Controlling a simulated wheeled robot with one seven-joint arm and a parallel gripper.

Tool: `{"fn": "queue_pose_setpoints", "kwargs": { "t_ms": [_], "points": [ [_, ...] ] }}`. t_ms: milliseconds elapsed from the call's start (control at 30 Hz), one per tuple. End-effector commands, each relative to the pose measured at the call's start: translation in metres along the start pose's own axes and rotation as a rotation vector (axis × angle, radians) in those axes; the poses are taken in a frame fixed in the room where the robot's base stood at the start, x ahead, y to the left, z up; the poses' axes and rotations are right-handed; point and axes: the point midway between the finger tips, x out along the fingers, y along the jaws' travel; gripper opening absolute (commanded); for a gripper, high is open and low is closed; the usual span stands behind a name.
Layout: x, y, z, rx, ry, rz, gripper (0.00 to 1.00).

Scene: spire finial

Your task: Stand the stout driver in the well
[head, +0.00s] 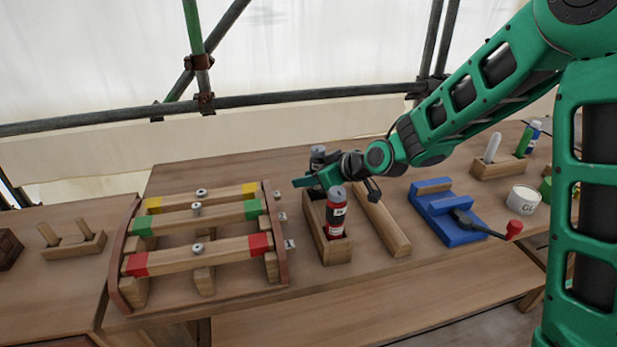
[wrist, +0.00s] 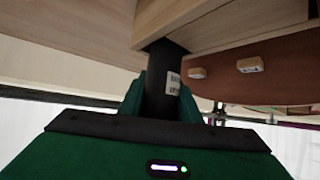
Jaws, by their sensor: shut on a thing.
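My gripper (head: 316,180) is shut on a dark cylinder with a grey top (head: 318,153), which looks like the stout driver. In the wrist view the dark body with a white label (wrist: 173,85) sits between the green fingers, its far end meeting the opening of a wooden part. It looks upright at the back of a narrow wooden box (head: 313,240), which seems to hold the well. How deep it sits is hidden. A red driver with a grey top (head: 336,214) stands in the front of the same box.
A wooden rack with yellow, green and red banded bars (head: 197,222) stands close left. A wooden beam (head: 383,225) and a blue block (head: 435,205) with a red-knobbed handle (head: 513,229) lie right. A white tin (head: 522,200) and a holder (head: 497,167) stand farther right.

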Motion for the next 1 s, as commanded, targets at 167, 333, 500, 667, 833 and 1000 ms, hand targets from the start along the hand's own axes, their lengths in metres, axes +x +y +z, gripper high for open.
{"fn": "queue_pose_setpoints", "kwargs": {
  "t_ms": [167, 333, 500, 667, 833, 1000],
  "points": [
    [0.002, 0.0, 0.003, 0.0, 0.001, 0.0, 0.0],
    [0.004, 0.0, 0.006, 0.0, 0.0, -0.001, 0.0],
    [0.006, 0.0, 0.009, 0.0, 0.0, 0.0, 0.0],
    [0.008, 0.0, 0.011, 0.0, 0.001, 0.0, 0.0],
    [0.01, 0.0, 0.015, 0.0, 0.001, 0.0, 0.0],
    [0.011, 0.0, 0.015, 0.0, 0.001, 0.0, 0.49]
  ]
}}
